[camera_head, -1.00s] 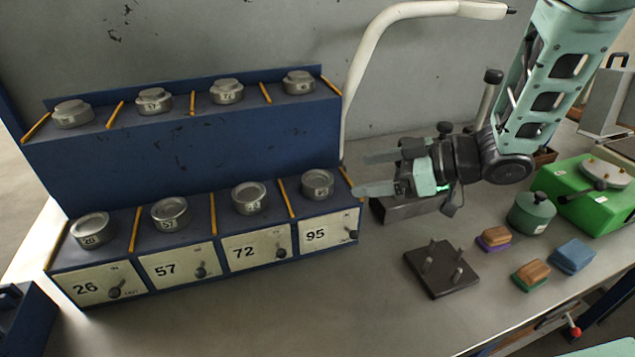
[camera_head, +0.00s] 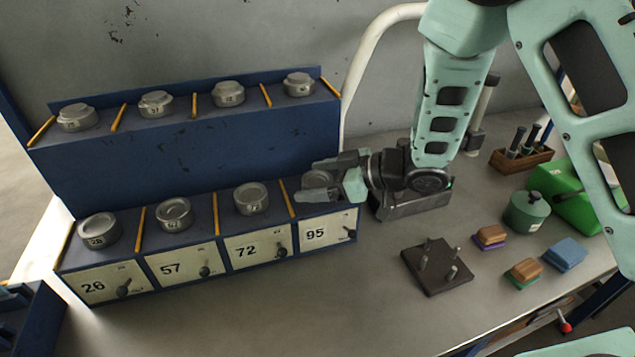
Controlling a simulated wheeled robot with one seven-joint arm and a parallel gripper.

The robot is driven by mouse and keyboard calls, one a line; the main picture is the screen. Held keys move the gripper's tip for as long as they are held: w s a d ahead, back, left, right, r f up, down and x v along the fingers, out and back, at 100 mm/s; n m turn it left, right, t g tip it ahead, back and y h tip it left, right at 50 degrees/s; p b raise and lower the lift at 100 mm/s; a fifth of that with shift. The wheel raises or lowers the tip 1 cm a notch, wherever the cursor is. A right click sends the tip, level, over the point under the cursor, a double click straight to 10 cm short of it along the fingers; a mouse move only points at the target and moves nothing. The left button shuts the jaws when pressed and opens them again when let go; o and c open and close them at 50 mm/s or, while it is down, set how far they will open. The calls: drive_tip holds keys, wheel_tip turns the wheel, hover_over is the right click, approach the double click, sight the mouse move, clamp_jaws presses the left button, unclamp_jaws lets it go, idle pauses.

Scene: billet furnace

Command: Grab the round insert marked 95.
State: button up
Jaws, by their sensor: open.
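The round insert marked 95 (camera_head: 317,179) is a grey metal ring on the lower shelf of the blue rack, above the plate labelled 95 (camera_head: 329,231). My gripper (camera_head: 318,177) is open, with one finger behind the insert and one in front of it. The fingers partly cover the insert, and I cannot tell whether they touch it. Similar round inserts sit in the bays to its left: 72 (camera_head: 250,198), 57 (camera_head: 174,214) and 26 (camera_head: 99,231).
Lidded metal pieces (camera_head: 228,93) stand on the rack's upper shelf. Yellow dividers (camera_head: 287,197) separate the bays. A dark pegged plate (camera_head: 436,266), small brushes (camera_head: 490,236), a green pot (camera_head: 527,211) and a green box (camera_head: 575,195) stand to the right. The bench front centre is clear.

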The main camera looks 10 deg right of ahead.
drive_tip(key=c, duration=1.4)
drive_tip(key=shift+c, duration=0.8)
drive_tip(key=shift+r, duration=0.1)
